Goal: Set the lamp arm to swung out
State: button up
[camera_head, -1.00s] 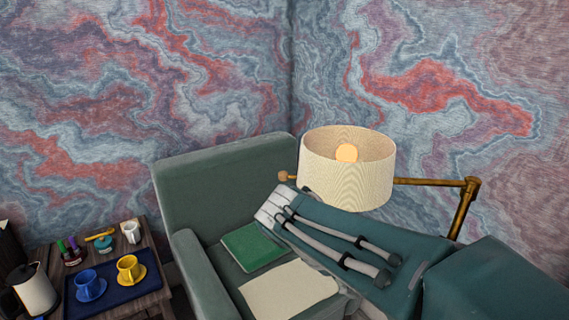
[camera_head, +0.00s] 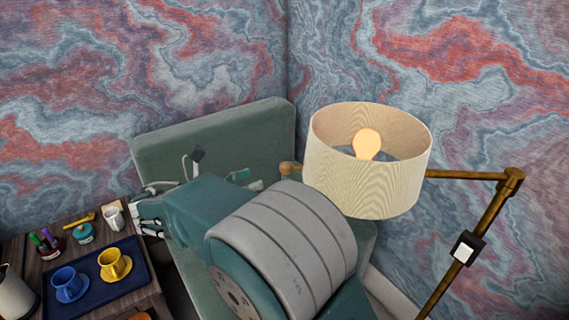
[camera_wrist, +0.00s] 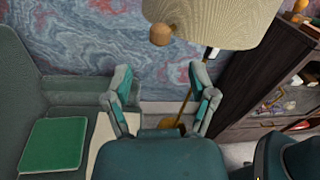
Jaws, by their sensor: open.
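The floor lamp has a cream drum shade (camera_head: 370,180) with a lit bulb inside. Its brass lamp arm (camera_head: 462,175) runs level from the pole top at the right, leftward behind the shade. A round wooden knob (camera_head: 290,168) ends it on the left, over the armchair. In the wrist view the knob (camera_wrist: 162,35) hangs in front of the shade (camera_wrist: 215,20), above the gap between my fingers. My gripper (camera_wrist: 161,78) is open and empty, apart from the knob. In the head view my arm hides much of it.
The green armchair (camera_head: 215,130) stands beneath the knob. A green book (camera_wrist: 52,145) lies on its seat. A side table left holds a blue tray (camera_head: 92,283) with cups. A dark shelf (camera_wrist: 262,75) stands right in the wrist view. The pole (camera_head: 490,215) carries a switch box.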

aim_at(285, 168)
jog(key=x, duration=0.8)
jog(key=shift+w+d, duration=0.15)
jog(key=shift+d, duration=0.05)
grip_shut()
